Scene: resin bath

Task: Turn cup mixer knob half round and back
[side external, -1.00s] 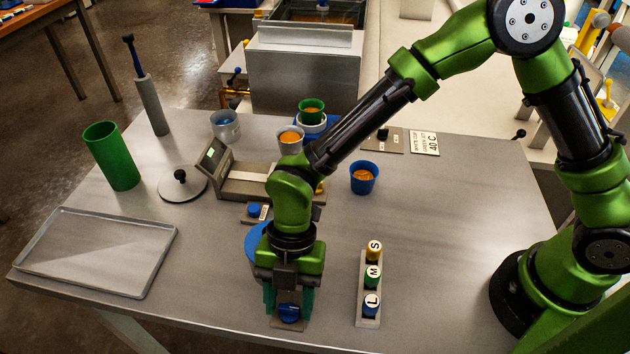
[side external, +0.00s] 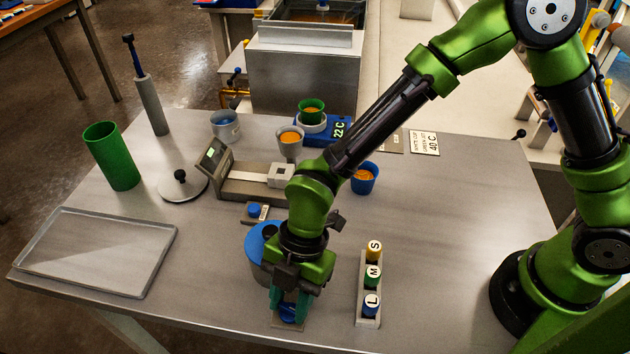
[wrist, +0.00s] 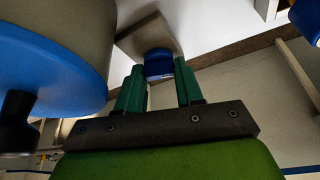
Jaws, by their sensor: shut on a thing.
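The cup mixer (side external: 255,262) is a grey drum with a blue top and a black part on it. It stands just behind and left of my gripper and is partly hidden by it. The blue knob (side external: 290,314) sits on a small grey plate at the table's front. My gripper (side external: 289,303) points down over it with green fingers on either side. In the wrist view, the blue knob (wrist: 159,63) lies between the fingertips, and the mixer (wrist: 50,60) fills the upper left. My gripper is shut on the knob, which it partly hides in the side view.
A rack (side external: 361,320) with S, M and L pots stands close on the right. A small blue-buttoned plate (side external: 257,212) and a scale (side external: 240,183) lie behind the mixer. An empty tray (side external: 90,250) lies at the left. The table's front edge is near.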

